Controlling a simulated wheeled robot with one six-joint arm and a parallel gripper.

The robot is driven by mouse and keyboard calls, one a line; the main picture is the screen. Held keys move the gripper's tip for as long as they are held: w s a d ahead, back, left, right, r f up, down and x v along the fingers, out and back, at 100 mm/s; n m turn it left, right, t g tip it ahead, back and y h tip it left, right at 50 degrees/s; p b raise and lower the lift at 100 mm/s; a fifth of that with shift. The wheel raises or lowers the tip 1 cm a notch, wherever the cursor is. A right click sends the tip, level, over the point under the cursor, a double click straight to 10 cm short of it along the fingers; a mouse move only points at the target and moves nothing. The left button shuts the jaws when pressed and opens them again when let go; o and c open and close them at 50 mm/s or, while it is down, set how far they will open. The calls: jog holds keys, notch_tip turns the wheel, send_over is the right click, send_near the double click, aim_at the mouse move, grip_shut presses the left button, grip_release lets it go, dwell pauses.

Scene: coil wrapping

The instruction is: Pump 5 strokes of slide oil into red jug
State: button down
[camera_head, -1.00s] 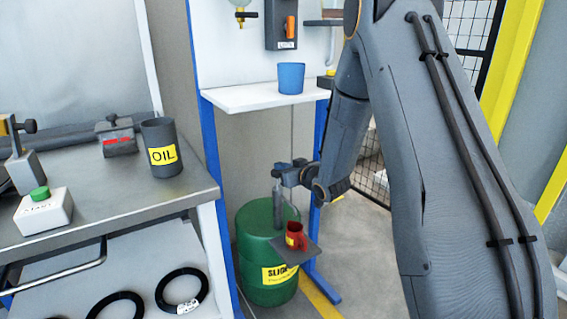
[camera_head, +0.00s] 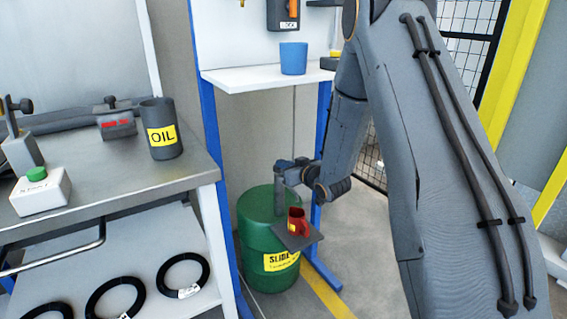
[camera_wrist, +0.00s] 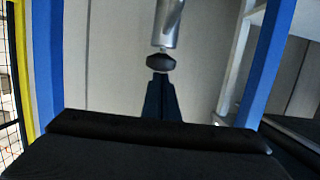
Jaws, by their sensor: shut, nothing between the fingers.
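A grey pump (camera_head: 279,198) rises from the drum's top, behind the jug. My gripper (camera_head: 285,170) is at the pump's upper end, above and behind the jug. In the wrist view my dark gripper fingers (camera_wrist: 160,98) are shut with nothing between them. A dark rounded knob (camera_wrist: 160,62) on a grey metal cylinder (camera_wrist: 168,24) shows just beyond the fingertips; I cannot tell whether they touch. The jug's inside is too small to read.
A blue cup (camera_head: 293,58) stands on a white shelf (camera_head: 255,78) above the drum. Blue posts (camera_head: 213,140) flank the drum. The bench at left holds a dark OIL can (camera_head: 161,130) and a green button box (camera_head: 40,190). Black coils (camera_head: 183,273) lie on its lower shelf.

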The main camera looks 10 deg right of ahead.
jog(key=shift+s+f, duration=0.15)
jog(key=shift+f, duration=0.15)
notch_tip(320, 180, up, 5)
jog(key=p, duration=0.4)
jog(key=v, duration=0.9)
jog(key=shift+s+d, duration=0.2)
jog(key=shift+s, duration=0.1)
jog(key=shift+f, duration=0.1)
dwell(1.5)
jog(key=r, duration=0.2)
jog(key=r+p, duration=0.1)
jog(key=r, duration=0.1)
jog(key=shift+w+d+r, duration=0.15)
jog(key=shift+d, duration=0.05)
